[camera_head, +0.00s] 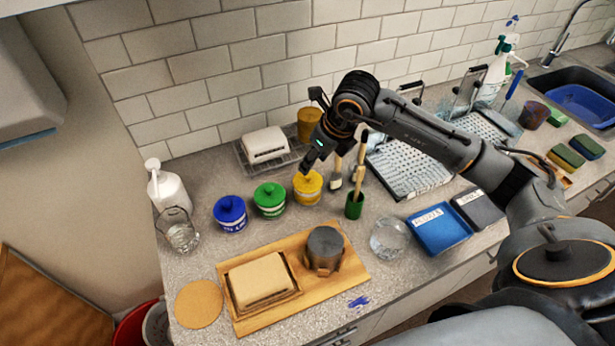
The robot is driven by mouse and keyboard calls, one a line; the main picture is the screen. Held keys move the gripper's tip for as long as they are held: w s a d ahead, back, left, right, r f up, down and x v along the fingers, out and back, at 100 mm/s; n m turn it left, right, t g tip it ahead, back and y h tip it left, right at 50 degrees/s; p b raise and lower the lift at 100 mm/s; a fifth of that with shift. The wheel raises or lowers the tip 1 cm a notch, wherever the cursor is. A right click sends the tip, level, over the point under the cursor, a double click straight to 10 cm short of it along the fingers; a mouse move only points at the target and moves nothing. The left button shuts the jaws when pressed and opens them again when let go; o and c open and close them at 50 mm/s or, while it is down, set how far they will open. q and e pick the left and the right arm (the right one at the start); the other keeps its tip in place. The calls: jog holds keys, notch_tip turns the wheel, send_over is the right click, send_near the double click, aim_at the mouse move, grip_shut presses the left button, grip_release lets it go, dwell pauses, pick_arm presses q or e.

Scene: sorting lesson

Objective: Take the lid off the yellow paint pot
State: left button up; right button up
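The yellow paint pot (307,192) stands on the counter at the right end of a row with a green pot (269,200) and a blue pot (230,213). Its yellow lid (306,178) appears to sit on top, partly overlapped by my gripper. My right gripper (308,164) reaches in from the right and points down just above the lid. Whether its fingertips touch the lid knob is hidden, and I cannot tell how far the fingers are apart. My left gripper is out of view.
Brushes stand in a green cup (354,207) right of the pot. A glass bowl (389,237), blue tray (439,228) and drying rack (405,172) lie further right. A wooden board (350,271) is in front. A white block on a rack (265,145) and an ochre container (309,122) stand behind.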

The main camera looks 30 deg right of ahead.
aim_at(308, 175)
jog(key=shift+w+f, duration=0.1)
jog(key=shift+f, duration=0.2)
jog(key=p+x, duration=0.2)
jog(key=x, duration=0.1)
jog(key=p+x, duration=0.1)
jog(key=shift+f, duration=0.45)
jog(key=shift+a+f, duration=0.1)
jog(key=shift+f, duration=0.2)
jog(key=c, duration=0.9)
